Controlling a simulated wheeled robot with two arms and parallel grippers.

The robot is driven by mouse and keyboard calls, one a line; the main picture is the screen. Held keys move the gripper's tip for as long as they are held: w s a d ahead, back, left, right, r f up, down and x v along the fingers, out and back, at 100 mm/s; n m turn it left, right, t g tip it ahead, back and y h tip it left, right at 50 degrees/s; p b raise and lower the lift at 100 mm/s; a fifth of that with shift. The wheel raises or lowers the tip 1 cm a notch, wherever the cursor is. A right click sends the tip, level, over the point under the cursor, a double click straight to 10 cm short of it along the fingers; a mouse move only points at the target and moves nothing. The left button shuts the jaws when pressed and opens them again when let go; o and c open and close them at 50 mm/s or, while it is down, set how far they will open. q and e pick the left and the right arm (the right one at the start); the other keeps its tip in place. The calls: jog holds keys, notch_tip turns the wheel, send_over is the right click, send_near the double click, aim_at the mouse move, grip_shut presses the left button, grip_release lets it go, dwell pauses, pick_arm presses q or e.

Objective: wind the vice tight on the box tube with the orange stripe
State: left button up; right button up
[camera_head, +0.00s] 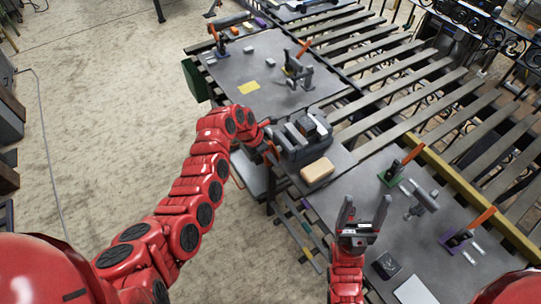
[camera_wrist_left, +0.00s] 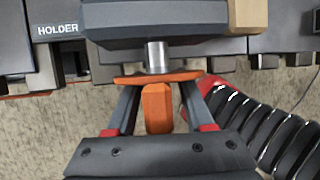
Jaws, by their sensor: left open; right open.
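The grey vice (camera_head: 292,150) stands on the near left edge of the workbench, with a dark block-like piece (camera_head: 318,124) at its top. I cannot make out an orange stripe on that piece. In the left wrist view the vice body (camera_wrist_left: 155,22) has a metal shaft (camera_wrist_left: 155,56) ending in an orange handle (camera_wrist_left: 157,108). My left gripper (camera_head: 268,141) is at the handle, with its open fingers on either side of it; whether they touch it is unclear. My right gripper (camera_head: 362,212) is open and empty above the bench, right of the vice.
A tan block (camera_head: 317,171) lies beside the vice. Green (camera_head: 391,176) and purple (camera_head: 457,241) clamps with orange handles and a grey tool (camera_head: 421,197) stand on the right. Another table (camera_head: 235,68) is behind. Slatted gate bars (camera_head: 430,100) run along the far side.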

pick_arm(q)
jog(key=shift+c, duration=0.3)
grip_shut()
jog(key=shift+r, duration=0.1)
jog(key=shift+t+y+p, duration=0.3)
jog(key=shift+t+p, duration=0.1)
jog(key=shift+p, duration=0.2)
jog(key=shift+t+y, duration=0.3)
jog(key=shift+t, duration=0.1)
jog(key=shift+w+f+m+t+y+b, duration=0.2)
jog(key=shift+m+t+y+b, duration=0.15)
jog(key=shift+t+y, duration=0.2)
jog(key=shift+a+f+t+y+b, duration=0.1)
jog(key=shift+t+y+b, duration=0.15)
jog(key=shift+t+b, duration=0.3)
jog(key=shift+w+a+r+m+t+y+b, duration=0.15)
jog(key=shift+m+t+y+b, duration=0.1)
jog(key=shift+t+b, duration=0.2)
jog(key=shift+a+r+m+t+y+b, duration=0.1)
jog(key=shift+t+y+b, duration=0.2)
jog(key=shift+b, duration=0.25)
